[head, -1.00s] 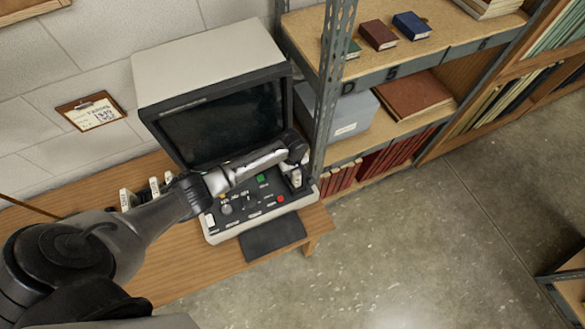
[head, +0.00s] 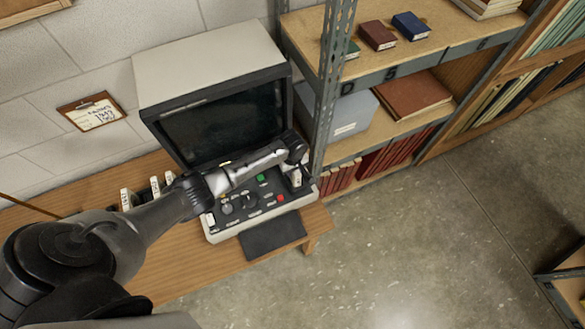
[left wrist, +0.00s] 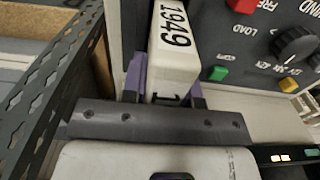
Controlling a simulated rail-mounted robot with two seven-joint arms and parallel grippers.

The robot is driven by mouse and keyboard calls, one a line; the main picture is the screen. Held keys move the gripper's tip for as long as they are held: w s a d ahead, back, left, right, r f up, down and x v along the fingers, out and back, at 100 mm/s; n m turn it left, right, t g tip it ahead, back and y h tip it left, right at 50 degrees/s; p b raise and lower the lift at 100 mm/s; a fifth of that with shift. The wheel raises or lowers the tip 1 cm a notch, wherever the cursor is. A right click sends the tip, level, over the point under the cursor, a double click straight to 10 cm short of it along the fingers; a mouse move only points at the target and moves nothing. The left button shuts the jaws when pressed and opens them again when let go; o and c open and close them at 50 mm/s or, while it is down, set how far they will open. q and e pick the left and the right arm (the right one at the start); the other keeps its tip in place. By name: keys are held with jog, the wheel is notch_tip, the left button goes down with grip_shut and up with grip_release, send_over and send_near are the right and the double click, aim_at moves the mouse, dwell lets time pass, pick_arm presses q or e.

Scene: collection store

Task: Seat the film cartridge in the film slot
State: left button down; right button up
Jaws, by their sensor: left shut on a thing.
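A white film cartridge (left wrist: 173,62) marked 1949 is held between the purple-sided fingers of my left gripper (left wrist: 168,88), which is shut on it. In the head view the cartridge (head: 296,178) shows as a small pale block below my left wrist, at the right end of the reader's control panel (head: 250,200). The film slot is not clearly visible; the cartridge and gripper cover that part of the panel. I cannot tell how deep the cartridge sits. My right gripper is not in view.
The reader's dark screen (head: 225,125) rises behind the panel. A perforated metal shelf post (head: 331,90) stands close on the right of my gripper. Several white cartridges (head: 127,198) stand on the wooden table (head: 175,265) at left. Buttons and a knob (left wrist: 294,45) lie beside the cartridge.

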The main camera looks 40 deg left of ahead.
pick_arm(q)
jog(key=shift+p, duration=0.3)
dwell(0.4)
jog(key=shift+f+b, duration=0.35)
jog(key=shift+f, duration=0.25)
jog(key=c, duration=1.2)
grip_release()
jog(key=shift+o, duration=0.2)
